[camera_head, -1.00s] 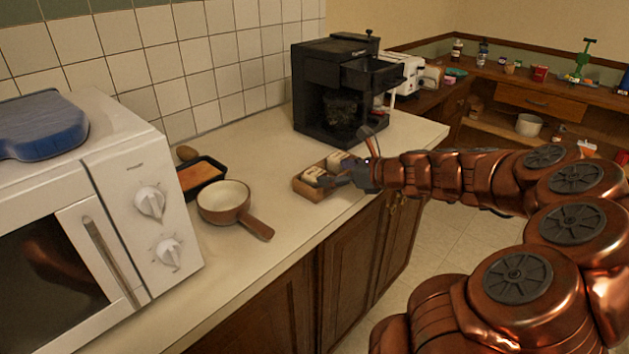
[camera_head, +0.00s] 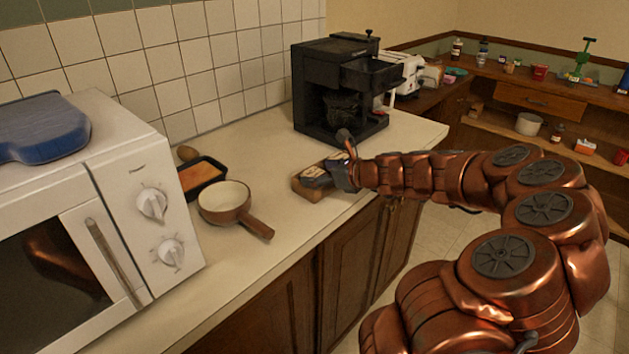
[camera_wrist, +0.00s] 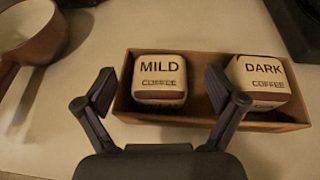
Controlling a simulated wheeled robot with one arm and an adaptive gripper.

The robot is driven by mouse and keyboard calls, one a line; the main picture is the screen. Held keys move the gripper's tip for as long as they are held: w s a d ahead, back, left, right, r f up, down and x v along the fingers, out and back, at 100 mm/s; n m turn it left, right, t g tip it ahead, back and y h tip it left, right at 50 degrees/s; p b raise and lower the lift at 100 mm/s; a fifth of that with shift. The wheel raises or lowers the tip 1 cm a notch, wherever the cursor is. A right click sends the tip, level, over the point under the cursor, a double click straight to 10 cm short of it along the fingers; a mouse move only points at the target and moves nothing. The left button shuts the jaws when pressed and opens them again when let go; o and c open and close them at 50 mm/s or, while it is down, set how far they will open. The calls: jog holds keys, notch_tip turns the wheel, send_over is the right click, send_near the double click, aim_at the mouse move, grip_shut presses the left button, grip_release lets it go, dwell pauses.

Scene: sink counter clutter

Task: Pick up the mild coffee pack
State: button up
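The mild coffee pack (camera_wrist: 160,80) is a cream and brown block labelled MILD COFFEE, in the left part of a brown open box (camera_wrist: 206,122) in the wrist view. The dark coffee pack (camera_wrist: 262,82) sits in the same box to its right, with a gap between them. My gripper (camera_wrist: 160,90) is open, its two fingers to the left and right of the mild pack, with no clear contact visible. In the head view, my gripper (camera_head: 322,176) is over the box (camera_head: 307,191) and hides most of the packs.
A pan with a brown handle (camera_head: 225,199) stands left of the box, beside a black tray (camera_head: 200,178). A black coffee machine (camera_head: 340,95) stands behind the box. A white microwave (camera_head: 120,180) is at the left. Bare counter lies between the pan and box.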

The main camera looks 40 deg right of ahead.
jog(key=shift+s+f, duration=0.1)
jog(key=shift+f, duration=0.15)
jog(key=c, duration=0.9)
